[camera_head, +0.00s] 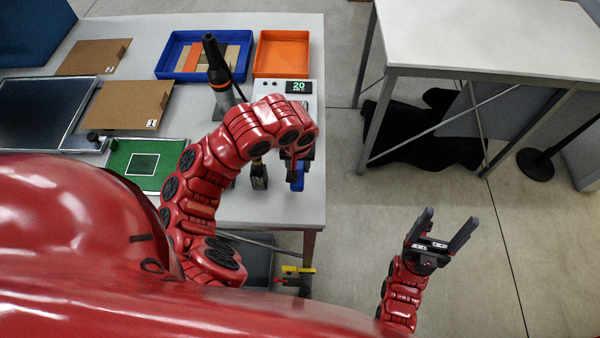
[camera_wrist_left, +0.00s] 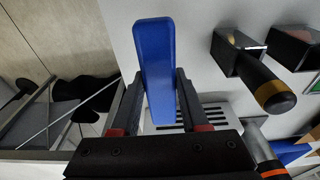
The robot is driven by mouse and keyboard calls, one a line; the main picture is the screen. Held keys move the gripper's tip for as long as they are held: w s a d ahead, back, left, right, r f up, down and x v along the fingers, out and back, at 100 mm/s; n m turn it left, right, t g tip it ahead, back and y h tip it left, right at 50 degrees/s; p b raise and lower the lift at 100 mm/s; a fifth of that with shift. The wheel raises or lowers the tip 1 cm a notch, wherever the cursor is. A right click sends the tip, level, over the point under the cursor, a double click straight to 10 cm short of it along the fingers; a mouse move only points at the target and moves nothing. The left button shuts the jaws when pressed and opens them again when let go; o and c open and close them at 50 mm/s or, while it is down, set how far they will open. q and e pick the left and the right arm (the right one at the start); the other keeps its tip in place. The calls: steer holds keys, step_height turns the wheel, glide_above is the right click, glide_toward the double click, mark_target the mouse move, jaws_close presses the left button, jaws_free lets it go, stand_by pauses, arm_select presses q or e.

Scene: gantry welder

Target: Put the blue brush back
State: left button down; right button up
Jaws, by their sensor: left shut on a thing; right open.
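The blue brush (camera_wrist_left: 157,60) is between the fingers of my left gripper (camera_wrist_left: 158,100) in the left wrist view. Its smooth blue body points away from the gripper. In the head view my left gripper (camera_head: 297,163) is at the right side of the grey workbench, and the blue brush (camera_head: 298,182) shows below it near the bench edge. Dark square holders (camera_wrist_left: 232,50) stand beside the brush, apart from it; one has a black-handled tool (camera_wrist_left: 268,85) in it. The brush's lower end is not clear. My right gripper (camera_head: 448,232) is open and empty above the floor.
The workbench (camera_head: 312,205) carries a blue tray (camera_head: 165,66), an orange tray (camera_head: 283,50), a device with a green "20" display (camera_head: 298,87) and a dark upright torch (camera_head: 217,62). A white table (camera_head: 490,35) stands at the right. Open floor lies between them.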

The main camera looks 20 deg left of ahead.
arm_select(q)
step_height(320, 180, down, 6)
steer(key=shift+w+r, duration=0.1)
steer(key=shift+w, duration=0.05)
steer(key=shift+f, duration=0.2)
steer(key=c, duration=0.9)
jaws_free()
steer(key=shift+f+b, duration=0.15)
steer(key=shift+b, duration=0.2)
steer(key=o, duration=0.5)
